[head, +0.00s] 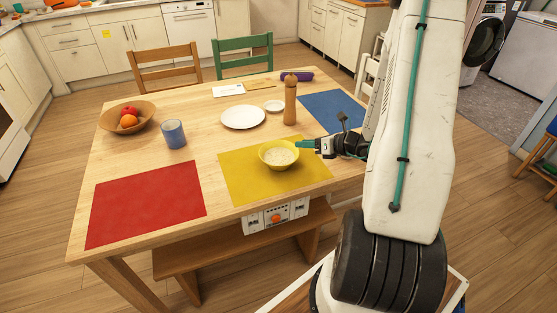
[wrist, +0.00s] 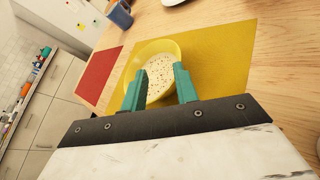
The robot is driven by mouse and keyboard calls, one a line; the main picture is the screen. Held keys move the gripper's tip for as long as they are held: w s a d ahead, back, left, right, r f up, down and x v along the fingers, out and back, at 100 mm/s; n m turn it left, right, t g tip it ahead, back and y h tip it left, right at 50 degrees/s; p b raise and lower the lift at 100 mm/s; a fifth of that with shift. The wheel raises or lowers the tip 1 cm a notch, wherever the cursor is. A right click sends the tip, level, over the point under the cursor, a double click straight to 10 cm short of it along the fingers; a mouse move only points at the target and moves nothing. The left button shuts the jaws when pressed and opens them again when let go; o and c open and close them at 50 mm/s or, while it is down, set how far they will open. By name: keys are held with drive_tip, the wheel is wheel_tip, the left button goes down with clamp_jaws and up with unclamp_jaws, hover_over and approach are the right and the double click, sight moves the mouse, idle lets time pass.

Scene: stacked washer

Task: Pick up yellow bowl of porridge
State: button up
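The yellow bowl of porridge (head: 278,154) stands upright on the yellow placemat (head: 240,180) near the front of the table. Pale, speckled porridge fills it. My gripper (head: 305,147) is at the right side of the bowl, with its green fingertips close to the rim. In the wrist view the bowl (wrist: 150,52) lies ahead of my gripper (wrist: 159,83). The two green fingers are spread apart and overlap the near part of the bowl in the picture. I cannot tell whether they touch it or whether the rim is between them.
A blue cup (head: 173,134), a fruit bowl (head: 127,119), a white plate (head: 243,117) and a brown pepper mill (head: 290,100) stand on the table. The red placemat (head: 146,202) is bare. A bench (head: 240,247) is at the table's front.

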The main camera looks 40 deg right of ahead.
sight(292, 146)
drive_tip(key=shift+s+d+f+m+h, duration=0.25)
drive_tip(key=shift+d+f+m+h, duration=0.05)
drive_tip(key=shift+d+f+m, duration=0.35)
drive_tip(key=shift+w+d+f, duration=0.1)
drive_tip(key=shift+d+f, duration=0.05)
drive_tip(key=shift+f, duration=0.15)
drive_tip(key=x, duration=0.7)
drive_tip(key=shift+w, duration=0.25)
clamp_jaws()
idle(0.4)
